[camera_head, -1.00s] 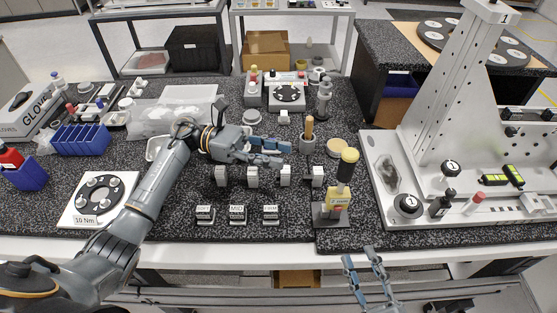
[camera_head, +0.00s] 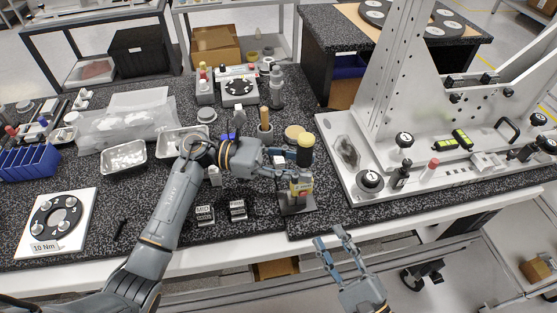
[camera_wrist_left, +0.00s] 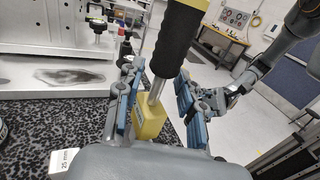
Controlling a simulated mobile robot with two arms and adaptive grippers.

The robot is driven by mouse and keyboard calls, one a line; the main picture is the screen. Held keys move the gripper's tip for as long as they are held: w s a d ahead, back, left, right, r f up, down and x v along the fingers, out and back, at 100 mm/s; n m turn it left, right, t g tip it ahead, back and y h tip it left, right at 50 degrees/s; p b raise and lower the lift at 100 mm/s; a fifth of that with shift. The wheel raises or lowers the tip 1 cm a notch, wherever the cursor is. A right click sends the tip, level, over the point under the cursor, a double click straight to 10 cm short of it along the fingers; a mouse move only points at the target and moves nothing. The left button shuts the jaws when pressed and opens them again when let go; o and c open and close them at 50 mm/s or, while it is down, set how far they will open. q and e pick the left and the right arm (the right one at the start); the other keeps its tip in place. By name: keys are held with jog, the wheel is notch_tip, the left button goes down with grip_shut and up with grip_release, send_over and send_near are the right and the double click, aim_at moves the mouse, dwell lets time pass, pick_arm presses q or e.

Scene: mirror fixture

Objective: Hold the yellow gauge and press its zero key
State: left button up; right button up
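The yellow gauge (camera_head: 300,188) stands in a grey holder (camera_head: 297,205) near the bench's front edge. Its black handle with a yellow top (camera_head: 305,152) rises above it. My left gripper (camera_head: 287,173) is at the gauge, partly hiding it. In the left wrist view, the gauge's yellow body (camera_wrist_left: 149,120), metal stem and black grip (camera_wrist_left: 178,42) show between the spread fingers (camera_wrist_left: 157,100), with a gap on the right finger's side. The zero key cannot be made out. My right gripper (camera_head: 333,236) is open and empty in front of the bench edge, below and right of the gauge.
The large white fixture (camera_head: 345,186) stands right of the gauge. Small labelled blocks (camera_head: 237,209) sit to its left, and a cup with a wooden handle (camera_head: 265,130) is behind. A 10 Nm plate (camera_head: 82,238) lies at the left.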

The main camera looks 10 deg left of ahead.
pick_arm(q)
jog(key=shift+d, duration=0.5)
grip_shut()
dwell(0.3)
pick_arm(e)
grip_shut()
dwell(1.3)
